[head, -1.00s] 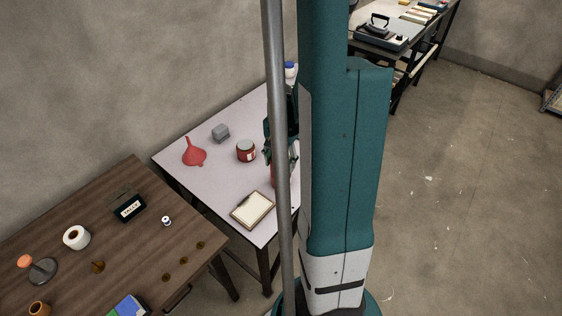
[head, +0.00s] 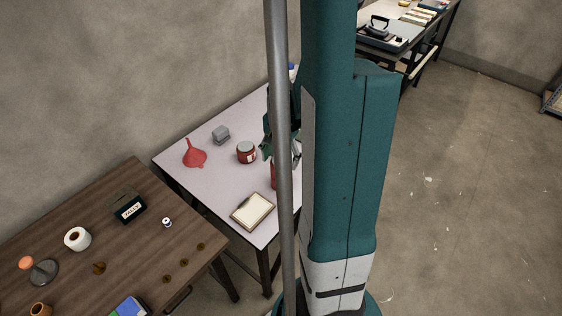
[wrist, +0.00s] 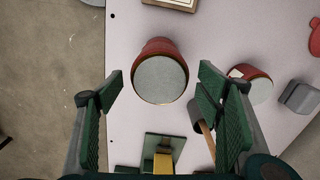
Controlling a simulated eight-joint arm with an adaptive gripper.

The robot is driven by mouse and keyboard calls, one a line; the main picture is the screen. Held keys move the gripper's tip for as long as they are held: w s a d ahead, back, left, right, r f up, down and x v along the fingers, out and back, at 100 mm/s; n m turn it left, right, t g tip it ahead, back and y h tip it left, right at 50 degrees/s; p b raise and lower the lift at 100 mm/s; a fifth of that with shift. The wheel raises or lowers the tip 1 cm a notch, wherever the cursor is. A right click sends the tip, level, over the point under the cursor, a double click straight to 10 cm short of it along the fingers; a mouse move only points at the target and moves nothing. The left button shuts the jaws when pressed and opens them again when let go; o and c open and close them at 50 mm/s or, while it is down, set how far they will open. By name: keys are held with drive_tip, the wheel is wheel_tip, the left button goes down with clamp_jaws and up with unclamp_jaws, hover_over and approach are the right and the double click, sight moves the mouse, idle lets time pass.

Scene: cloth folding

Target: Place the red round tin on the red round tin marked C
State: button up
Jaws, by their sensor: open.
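A red round tin with a grey lid (wrist: 160,78) stands upright in the wrist view, just ahead of the fingertips and between their lines. Its red side (head: 274,177) shows in the head view, partly hidden by a grey pole. It looks tall; I cannot tell whether it is one tin or two stacked. Another red round tin with a pale label (head: 246,154) stands to its left on the table; it also shows at the right in the wrist view (wrist: 262,88). No letter is readable. My gripper (wrist: 157,88) is open, with nothing visibly held.
The pale table (head: 222,182) also bears a red funnel (head: 194,156), a grey block (head: 221,134) and a clipboard (head: 253,211). In the wrist view a wooden-handled tool (wrist: 206,137) lies near the right finger. A brown table (head: 130,250) with several items stands at the left.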

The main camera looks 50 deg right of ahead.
sight(281, 159)
wheel_tip(281, 159, up, 10)
drive_tip(key=p, duration=0.1)
drive_tip(key=shift+f, duration=0.2)
idle(0.3)
drive_tip(key=shift+a, duration=0.1)
idle(0.7)
drive_tip(key=w+a+r+n+t+h, duration=0.1)
drive_tip(key=w+a+r+n, duration=0.15)
drive_tip(key=a+r, duration=0.4)
drive_tip(key=w+a+r+n+t, duration=0.1)
drive_tip(key=a+r+n+t, duration=0.2)
drive_tip(key=a, duration=0.7)
drive_tip(key=s+a+r+n+t, duration=0.1)
drive_tip(key=a+r+n, duration=0.1)
drive_tip(key=a, duration=0.5)
drive_tip(key=s+a+r+n+t, duration=0.1)
drive_tip(key=s+a+r+n, duration=0.1)
drive_tip(key=a+n, duration=0.3)
drive_tip(key=s+a+r+n+t+y, duration=0.1)
drive_tip(key=s+a+r+n, duration=0.1)
drive_tip(key=a, duration=0.7)
drive_tip(key=shift+r+n, duration=0.55)
drive_tip(key=shift+n, duration=0.3)
